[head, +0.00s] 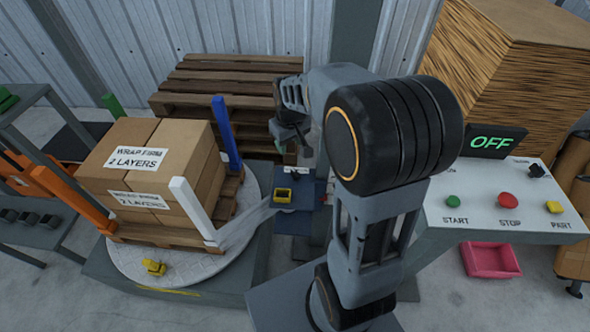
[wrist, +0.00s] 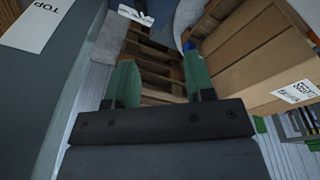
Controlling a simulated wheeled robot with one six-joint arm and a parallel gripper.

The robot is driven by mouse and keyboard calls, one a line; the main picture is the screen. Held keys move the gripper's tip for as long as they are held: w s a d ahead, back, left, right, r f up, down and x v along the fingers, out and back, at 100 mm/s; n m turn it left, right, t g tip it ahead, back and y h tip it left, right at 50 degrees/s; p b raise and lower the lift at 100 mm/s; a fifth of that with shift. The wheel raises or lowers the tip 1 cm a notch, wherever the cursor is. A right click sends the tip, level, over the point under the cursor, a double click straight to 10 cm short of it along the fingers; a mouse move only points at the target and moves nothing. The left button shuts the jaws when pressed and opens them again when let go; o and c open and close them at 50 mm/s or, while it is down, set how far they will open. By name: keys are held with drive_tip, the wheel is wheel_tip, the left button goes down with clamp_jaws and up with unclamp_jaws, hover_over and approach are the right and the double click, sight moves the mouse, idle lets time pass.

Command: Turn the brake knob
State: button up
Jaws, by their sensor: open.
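I see no part labelled as a brake knob. A black knob (head: 537,171) sits at the back right of the control panel (head: 440,212). A yellow part (head: 154,268) sits on the front of the round turntable (head: 125,255), and a yellow piece (head: 283,195) sits on a blue stand between turntable and arm. I cannot tell which is the brake knob. My gripper (head: 291,134) is up behind the blue stand, left of my arm. In the wrist view my gripper (wrist: 160,80) has two green fingers, apart with nothing between them.
Taped cartons (head: 150,165) stand on a pallet on the turntable, with coloured corner posts around them. Stacked wooden pallets (head: 225,90) stand behind. The panel carries green START, red STOP and yellow PART buttons and a display reading OFF (head: 490,141). A pink bin (head: 490,259) lies below.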

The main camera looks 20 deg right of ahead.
drive_tip(key=n+g, duration=0.1)
drive_tip(key=g, duration=0.1)
hover_over(296, 172)
wheel_tip(296, 172, down, 10)
wheel_tip(296, 172, down, 14)
drive_tip(key=shift+a+f+p, duration=0.1)
drive_tip(key=shift+p, duration=0.9)
drive_tip(key=shift+c, duration=0.3)
